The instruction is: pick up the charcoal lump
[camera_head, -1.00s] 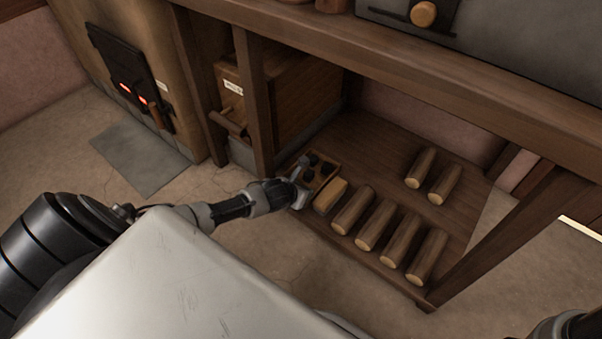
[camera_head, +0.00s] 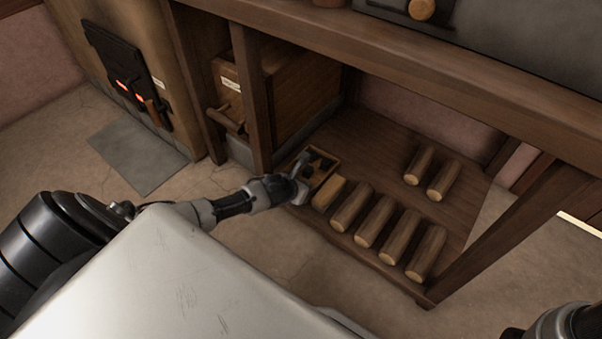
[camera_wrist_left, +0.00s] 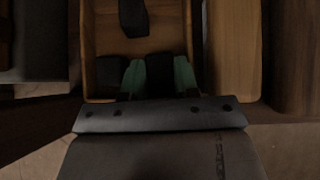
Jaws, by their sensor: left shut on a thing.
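A small wooden tray (camera_head: 333,172) with dark charcoal lumps sits at the left front of the low shelf. My left gripper (camera_head: 303,163) reaches into it from the left. In the left wrist view, the green-padded fingers of the left gripper (camera_wrist_left: 159,77) are shut on a dark charcoal lump (camera_wrist_left: 159,70) at the near end of the tray (camera_wrist_left: 105,45). A second lump (camera_wrist_left: 133,18) lies farther in, and another dark lump (camera_wrist_left: 110,71) is just left of the fingers. The held lump's underside is hidden. My right gripper is out of view.
Two logs (camera_head: 419,165) lie farther back. A table leg (camera_head: 253,100) stands left of the tray, and the tabletop beam (camera_head: 400,85) passes above.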

